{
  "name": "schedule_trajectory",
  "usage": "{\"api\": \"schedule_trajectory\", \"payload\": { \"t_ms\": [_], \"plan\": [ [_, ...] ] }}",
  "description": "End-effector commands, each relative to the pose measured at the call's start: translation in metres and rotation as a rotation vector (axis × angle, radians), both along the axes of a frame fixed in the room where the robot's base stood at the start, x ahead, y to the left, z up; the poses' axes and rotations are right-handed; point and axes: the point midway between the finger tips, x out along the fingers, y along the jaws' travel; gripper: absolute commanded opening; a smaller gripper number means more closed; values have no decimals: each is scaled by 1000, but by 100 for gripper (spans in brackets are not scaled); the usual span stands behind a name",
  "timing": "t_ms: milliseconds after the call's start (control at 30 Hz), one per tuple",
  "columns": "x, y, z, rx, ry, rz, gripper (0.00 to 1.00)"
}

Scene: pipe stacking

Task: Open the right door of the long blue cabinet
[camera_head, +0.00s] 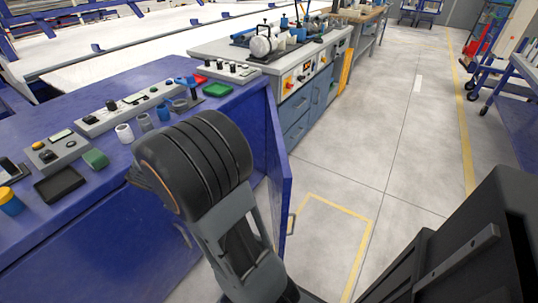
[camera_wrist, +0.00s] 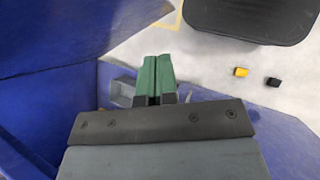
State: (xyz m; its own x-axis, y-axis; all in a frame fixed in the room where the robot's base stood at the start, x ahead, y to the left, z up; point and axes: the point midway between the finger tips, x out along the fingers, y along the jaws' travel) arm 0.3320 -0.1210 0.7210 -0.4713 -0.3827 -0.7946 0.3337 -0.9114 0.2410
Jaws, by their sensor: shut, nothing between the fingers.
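The long blue cabinet (camera_head: 110,225) runs along the left of the head view. Its right door (camera_head: 279,165) stands swung out from the front, with a grey handle (camera_head: 291,223) on its edge. Another handle (camera_head: 183,236) shows on the front further left, partly behind my arm. My arm covers part of the cabinet front and opening, and my gripper is hidden in this view. In the wrist view my gripper (camera_wrist: 157,68) has its green fingers shut together and empty, among blue cabinet panels (camera_wrist: 60,30). I cannot tell whether the fingers touch a panel.
Control boxes (camera_head: 110,112), cups and small trays lie on the cabinet top. A grey workbench (camera_head: 300,75) with drawers stands beyond it. Floor (camera_head: 400,130) right of the door is clear, with yellow lines. Small yellow (camera_wrist: 240,72) and black (camera_wrist: 273,82) pieces show in the wrist view.

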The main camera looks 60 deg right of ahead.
Motion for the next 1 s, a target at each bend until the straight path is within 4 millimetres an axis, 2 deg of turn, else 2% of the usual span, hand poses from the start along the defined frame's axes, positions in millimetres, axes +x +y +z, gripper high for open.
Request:
{"api": "schedule_trajectory", "payload": {
  "t_ms": [33, 100, 300, 500, 733, 867, 1000],
  "plan": [
    [3, -20, 11, -35, 125, 15, 0],
    [7, -45, 15, -83, 283, 43, 0],
    [15, -98, 16, -185, 656, 108, 0],
    [20, -122, 10, -237, 858, 143, 0],
    [17, -134, 6, -259, 941, 155, 0],
    [5, -144, 5, -259, 950, 155, 0],
    [-15, -159, 5, -258, 949, 154, 0]
  ]
}}
